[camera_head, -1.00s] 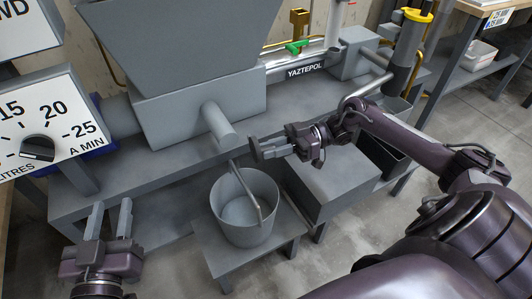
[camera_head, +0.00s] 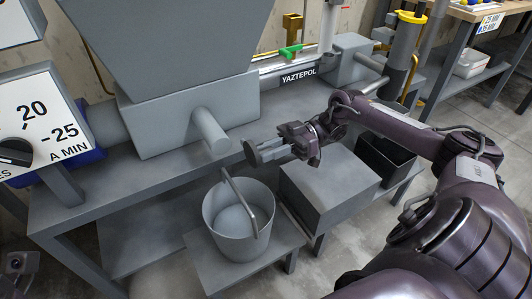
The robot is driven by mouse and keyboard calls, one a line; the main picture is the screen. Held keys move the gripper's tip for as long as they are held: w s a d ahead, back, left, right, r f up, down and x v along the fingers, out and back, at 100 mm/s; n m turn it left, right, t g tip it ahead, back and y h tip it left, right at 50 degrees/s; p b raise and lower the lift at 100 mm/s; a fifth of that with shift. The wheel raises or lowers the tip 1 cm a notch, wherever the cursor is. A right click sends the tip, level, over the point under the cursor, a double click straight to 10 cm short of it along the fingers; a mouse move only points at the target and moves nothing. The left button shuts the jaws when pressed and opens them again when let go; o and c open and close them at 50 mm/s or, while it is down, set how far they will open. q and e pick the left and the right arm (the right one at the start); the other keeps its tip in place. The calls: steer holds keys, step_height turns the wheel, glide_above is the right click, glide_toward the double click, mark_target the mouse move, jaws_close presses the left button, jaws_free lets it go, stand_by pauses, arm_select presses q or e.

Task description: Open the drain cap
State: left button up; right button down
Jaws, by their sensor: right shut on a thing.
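The drain pipe (camera_head: 209,130) is a short grey tube that sticks out of the front of the grey hopper box and points down toward the viewer. My right gripper (camera_head: 268,151) is shut on a small grey disc-like piece, which looks like the drain cap (camera_head: 252,153). It holds the cap to the right of the pipe's end, with a gap between them. A grey bucket (camera_head: 224,233) with a raised handle stands below the pipe. Of my left arm, only a dark part shows at the bottom left corner, without fingers.
The bucket stands on a low grey stand (camera_head: 200,262). A grey box (camera_head: 325,187) and a dark open bin (camera_head: 388,160) are to its right. The grey bench (camera_head: 110,185) runs under the hopper (camera_head: 165,45). A dial panel (camera_head: 40,120) is at the left.

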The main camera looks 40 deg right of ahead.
stand_by(0.5)
steer(key=c, duration=1.3)
jaws_free()
